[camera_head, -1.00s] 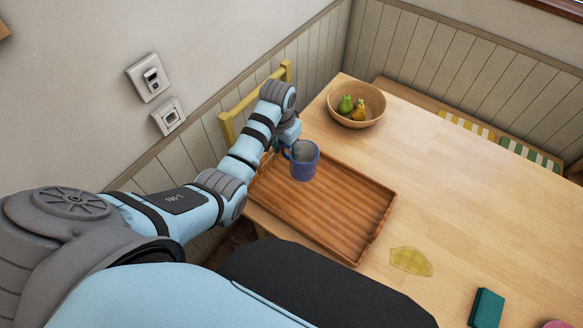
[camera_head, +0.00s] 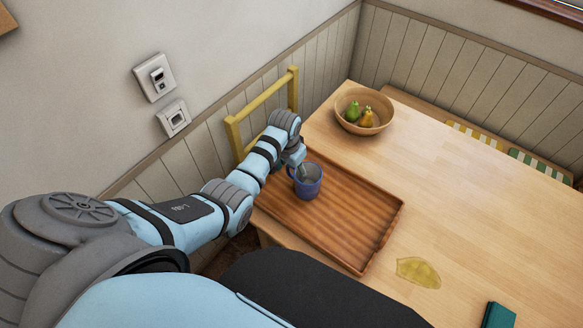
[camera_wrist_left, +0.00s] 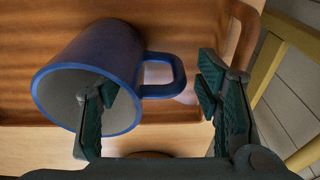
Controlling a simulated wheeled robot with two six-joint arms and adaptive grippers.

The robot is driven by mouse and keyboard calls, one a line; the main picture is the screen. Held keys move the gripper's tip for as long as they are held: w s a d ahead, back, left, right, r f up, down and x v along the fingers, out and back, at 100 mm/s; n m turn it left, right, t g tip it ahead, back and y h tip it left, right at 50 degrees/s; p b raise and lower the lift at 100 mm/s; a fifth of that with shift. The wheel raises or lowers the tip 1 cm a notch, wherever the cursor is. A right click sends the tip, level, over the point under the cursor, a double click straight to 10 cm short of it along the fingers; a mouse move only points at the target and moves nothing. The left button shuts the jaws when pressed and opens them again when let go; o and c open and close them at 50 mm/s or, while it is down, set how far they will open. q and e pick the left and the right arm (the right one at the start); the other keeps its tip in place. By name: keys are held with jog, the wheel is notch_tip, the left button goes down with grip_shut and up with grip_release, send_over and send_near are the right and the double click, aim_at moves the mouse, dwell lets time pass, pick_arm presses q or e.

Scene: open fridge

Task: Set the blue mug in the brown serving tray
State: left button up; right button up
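The blue mug (camera_head: 308,188) stands upright, seemingly resting, in the far left part of the brown serving tray (camera_head: 350,222) in the head view. In the left wrist view the left gripper (camera_wrist_left: 163,98) is open. One finger reaches inside the mug (camera_wrist_left: 105,52), and the other is outside, beyond the handle and apart from it. The tray's wooden surface (camera_wrist_left: 190,28) shows behind the mug. My right gripper is not in view.
A wooden bowl (camera_head: 378,126) with green and yellow pears stands beyond the tray. A yellowish translucent patch (camera_head: 418,272) and a teal block (camera_head: 498,316) are right of the tray. A yellow chair (camera_head: 236,135) stands by the wall.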

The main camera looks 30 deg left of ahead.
pick_arm(q)
jog(key=shift+r, duration=0.4)
notch_tip(320, 180, up, 11)
jog(key=s+p, duration=0.1)
jog(key=p, duration=0.2)
jog(key=shift+s+r+p, duration=0.2)
jog(key=shift+s+p, duration=0.1)
jog(key=shift+s, duration=0.05)
